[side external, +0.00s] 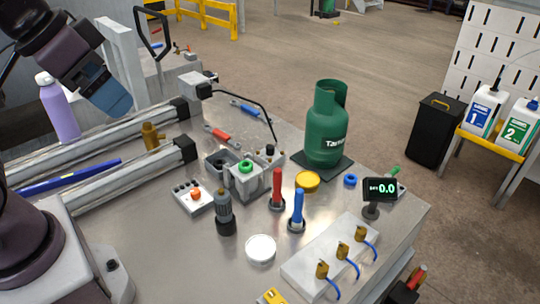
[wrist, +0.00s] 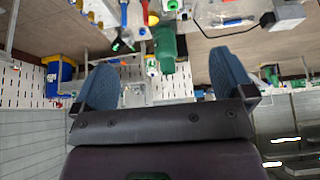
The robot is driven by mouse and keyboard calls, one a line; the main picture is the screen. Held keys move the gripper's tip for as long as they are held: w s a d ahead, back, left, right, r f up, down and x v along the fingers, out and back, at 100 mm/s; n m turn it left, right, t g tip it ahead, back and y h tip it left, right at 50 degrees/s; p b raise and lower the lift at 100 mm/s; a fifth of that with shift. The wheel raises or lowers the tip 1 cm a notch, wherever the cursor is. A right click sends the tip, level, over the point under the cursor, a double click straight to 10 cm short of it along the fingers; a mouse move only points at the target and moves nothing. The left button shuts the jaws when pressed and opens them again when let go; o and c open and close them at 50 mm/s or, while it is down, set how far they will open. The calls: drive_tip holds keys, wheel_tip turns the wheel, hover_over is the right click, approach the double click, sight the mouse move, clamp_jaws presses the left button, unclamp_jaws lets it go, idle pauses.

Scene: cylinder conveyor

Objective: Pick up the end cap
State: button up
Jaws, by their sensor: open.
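No label marks the end cap. A yellow round cap (side external: 307,181) lies on the metal table beside the green gas cylinder (side external: 327,125), and a white round lid (side external: 261,248) lies nearer the front. I cannot tell which is the end cap. A small blue ring (side external: 350,180) lies right of the yellow cap. My gripper (side external: 116,103) is at the upper left, high above the table and far from these pieces. In the wrist view my gripper (wrist: 163,62) has its blue fingers wide apart with nothing between them. The cylinder (wrist: 165,50) appears inverted beyond them.
Red (side external: 277,190) and blue (side external: 297,212) handled tools stand upright mid-table. A grey fixture with a green knob (side external: 245,167) is behind them. A white block with brass fittings (side external: 330,258) is at front right, near a small display (side external: 380,190). Metal rails (side external: 120,175) run along the left.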

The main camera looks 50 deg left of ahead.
drive_tip(key=w+a+f+g, duration=0.1)
drive_tip(key=w+f+g, duration=0.1)
drive_tip(key=w+f, duration=0.1)
drive_tip(key=m+h, duration=0.1)
drive_tip(key=m, duration=0.2)
approach(270, 147)
drive_tip(key=shift+t, duration=0.4)
drive_tip(key=x, duration=0.4)
drive_tip(key=shift+f, duration=0.45)
drive_tip(key=x, duration=0.5)
drive_tip(key=shift+s+f, duration=0.1)
drive_tip(key=shift+f, duration=0.3)
drive_tip(key=c, duration=1.1)
